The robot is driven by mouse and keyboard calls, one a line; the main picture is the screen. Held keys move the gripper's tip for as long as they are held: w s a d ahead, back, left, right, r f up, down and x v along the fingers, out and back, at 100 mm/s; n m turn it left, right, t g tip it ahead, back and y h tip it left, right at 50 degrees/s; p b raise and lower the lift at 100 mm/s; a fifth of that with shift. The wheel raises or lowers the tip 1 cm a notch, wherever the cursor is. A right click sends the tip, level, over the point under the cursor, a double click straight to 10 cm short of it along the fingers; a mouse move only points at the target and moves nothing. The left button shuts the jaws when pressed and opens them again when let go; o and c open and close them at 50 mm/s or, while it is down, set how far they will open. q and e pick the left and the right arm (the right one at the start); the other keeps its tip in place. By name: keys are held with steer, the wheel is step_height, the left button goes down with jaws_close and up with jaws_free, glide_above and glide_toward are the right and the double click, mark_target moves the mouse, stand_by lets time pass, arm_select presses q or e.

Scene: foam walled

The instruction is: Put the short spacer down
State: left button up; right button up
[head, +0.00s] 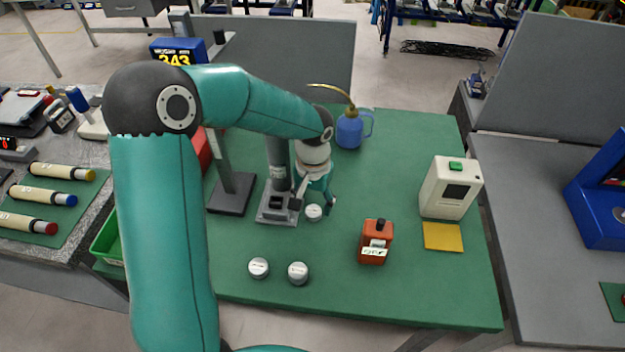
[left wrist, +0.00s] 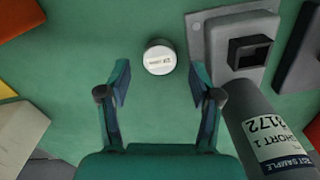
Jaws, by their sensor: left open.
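A small round white-topped spacer (head: 314,212) stands on the green mat beside the grey base plate; its label is too small to read. In the left wrist view the spacer (left wrist: 160,57) stands just beyond my open fingertips, centred between them, with no finger touching it. My left gripper (head: 316,199) points down over it, and the gripper (left wrist: 160,92) is empty. Two similar round pieces, one (head: 259,268) and another (head: 298,272), stand nearer the front edge. Which of them is the short one I cannot tell. My right gripper does not show.
A dark grey upright tube (head: 278,160) on a base plate (head: 268,217) stands close beside my left gripper; the tube (left wrist: 268,125) bears a label. An orange box (head: 376,242), yellow pad (head: 443,236), white device (head: 450,187) and blue oil can (head: 350,130) stand right. Mat is clear front right.

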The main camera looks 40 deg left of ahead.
arm_select(q)
step_height(320, 180, up, 8)
steer(key=shift+o, duration=0.5)
steer(key=shift+r, duration=0.3)
step_height(320, 180, up, 3)
steer(key=m+b, duration=0.2)
steer(key=m, duration=0.9)
steer(key=m+b, duration=0.1)
glide_above(312, 211)
steer(key=f, duration=0.9)
steer(key=shift+a+f, duration=0.2)
steer(key=shift+f, duration=0.1)
steer(key=shift+d+f+p, duration=0.15)
steer(key=shift+f+p, duration=0.2)
steer(key=shift+f, duration=2.35)
jaws_close()
